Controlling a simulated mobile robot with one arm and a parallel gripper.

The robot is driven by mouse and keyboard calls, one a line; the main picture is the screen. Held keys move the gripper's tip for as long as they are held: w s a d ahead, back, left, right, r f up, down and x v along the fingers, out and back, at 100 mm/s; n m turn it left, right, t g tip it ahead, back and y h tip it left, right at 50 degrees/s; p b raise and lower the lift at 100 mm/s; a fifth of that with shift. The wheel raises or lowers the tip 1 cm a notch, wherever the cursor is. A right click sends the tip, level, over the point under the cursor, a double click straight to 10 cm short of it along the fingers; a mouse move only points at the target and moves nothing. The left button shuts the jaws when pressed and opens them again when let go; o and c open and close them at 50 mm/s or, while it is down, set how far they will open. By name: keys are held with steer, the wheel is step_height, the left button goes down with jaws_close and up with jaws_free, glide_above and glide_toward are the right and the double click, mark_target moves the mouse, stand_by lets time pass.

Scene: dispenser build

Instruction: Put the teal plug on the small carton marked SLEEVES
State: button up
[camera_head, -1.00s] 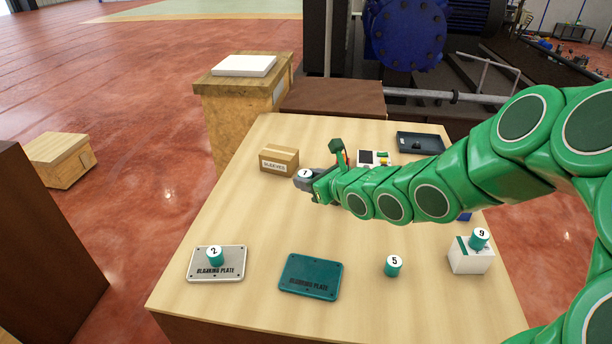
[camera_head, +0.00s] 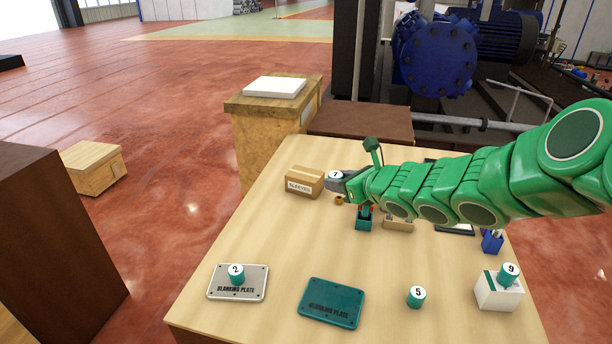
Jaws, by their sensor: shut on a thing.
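The small carton (camera_head: 299,187) marked SLEEVES is brown and stands toward the back left of the table, its top clear. My gripper (camera_head: 338,183) is just right of the carton, shut on a plug (camera_head: 336,174) with a white top marked 7. The jaws hide the plug's body, so its colour does not show. I cannot tell how high it is held. Other teal plugs show: one marked 2 (camera_head: 236,276) on a grey blanking plate (camera_head: 255,291), one marked 5 (camera_head: 416,299) on the table, and one marked 9 (camera_head: 509,275) on a white block (camera_head: 497,296).
A teal blanking plate (camera_head: 331,304) lies at the front of the table (camera_head: 270,240). A small brass-coloured part (camera_head: 340,199) and a teal holder (camera_head: 363,222) are under my arm. A blue item (camera_head: 492,241) is at the right. The table's middle left is bare.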

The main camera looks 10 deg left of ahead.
steer(key=shift+w+a+r, duration=0.15)
steer(key=shift+w+r, duration=0.05)
steer(key=shift+w, duration=0.25)
steer(key=w+a+r+n+g+y, duration=0.2)
steer(key=w+a+r+n, duration=0.1)
steer(key=w+a, duration=0.25)
glide_above(309, 175)
steer(key=s, duration=0.1)
steer(key=shift+g, duration=0.4)
steer(key=f, duration=0.8)
steer(key=shift+d+f, duration=0.25)
steer(key=shift+f, duration=0.1)
steer(key=shift+w+a+f, duration=0.25)
steer(key=shift+w+f, duration=0.15)
steer(key=shift+f, duration=1.75)
steer(key=shift+f, duration=0.1)
steer(key=o, duration=1.1)
steer(key=shift+c, duration=0.2)
